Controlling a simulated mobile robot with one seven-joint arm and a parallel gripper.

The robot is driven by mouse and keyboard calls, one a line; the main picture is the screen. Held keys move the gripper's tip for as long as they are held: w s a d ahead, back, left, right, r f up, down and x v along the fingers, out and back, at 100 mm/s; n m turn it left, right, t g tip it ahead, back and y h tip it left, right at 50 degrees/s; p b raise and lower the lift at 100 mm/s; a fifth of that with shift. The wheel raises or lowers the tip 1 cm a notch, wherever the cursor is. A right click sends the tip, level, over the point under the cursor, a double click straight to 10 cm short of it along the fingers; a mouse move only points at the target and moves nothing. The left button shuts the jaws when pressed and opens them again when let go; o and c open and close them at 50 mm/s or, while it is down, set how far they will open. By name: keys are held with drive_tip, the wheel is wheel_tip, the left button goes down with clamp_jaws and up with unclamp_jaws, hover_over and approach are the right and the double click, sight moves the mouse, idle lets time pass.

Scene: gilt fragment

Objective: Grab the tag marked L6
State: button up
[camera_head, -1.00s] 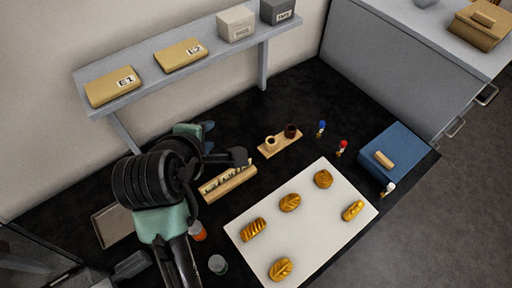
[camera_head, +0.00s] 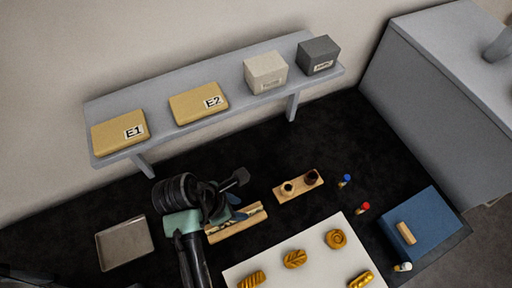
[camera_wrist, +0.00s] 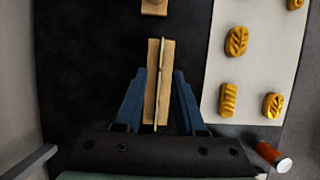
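A narrow wooden rack (camera_head: 255,217) stands on the dark worktop and holds a thin row of upright tags. Their markings are not legible, so I cannot tell which is L6. In the wrist view the rack (camera_wrist: 152,110) runs lengthwise, with the tags (camera_wrist: 160,60) seen edge-on as a thin pale line. My gripper (camera_wrist: 158,75) is open, with one blue finger on each side of the rack and gaps to the tags. In the head view my gripper (camera_head: 235,208) is over the rack and hides part of it.
A white board (camera_head: 265,268) with several pastries lies right of the rack. A small wooden holder with two cups (camera_head: 298,186), a blue box (camera_head: 425,225) and a grey tray (camera_head: 125,243) stand around. A shelf (camera_head: 215,75) with boxes is behind. An orange-red bottle (camera_wrist: 268,153) is near my gripper.

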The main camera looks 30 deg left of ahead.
sight(253, 211)
drive_tip(key=x, duration=0.2)
drive_tip(key=shift+w+d+f, duration=0.1)
drive_tip(key=shift+w+f, duration=0.05)
drive_tip(key=shift+f, duration=0.2)
drive_tip(key=x, duration=0.2)
drive_tip(key=p+x, duration=0.1)
drive_tip(key=x, duration=0.1)
drive_tip(key=shift+w+d+r, duration=0.15)
drive_tip(key=shift+d, duration=0.2)
drive_tip(key=shift+w+f, duration=0.2)
drive_tip(key=shift+f, duration=0.35)
drive_tip(key=shift+d, duration=0.1)
clamp_jaws()
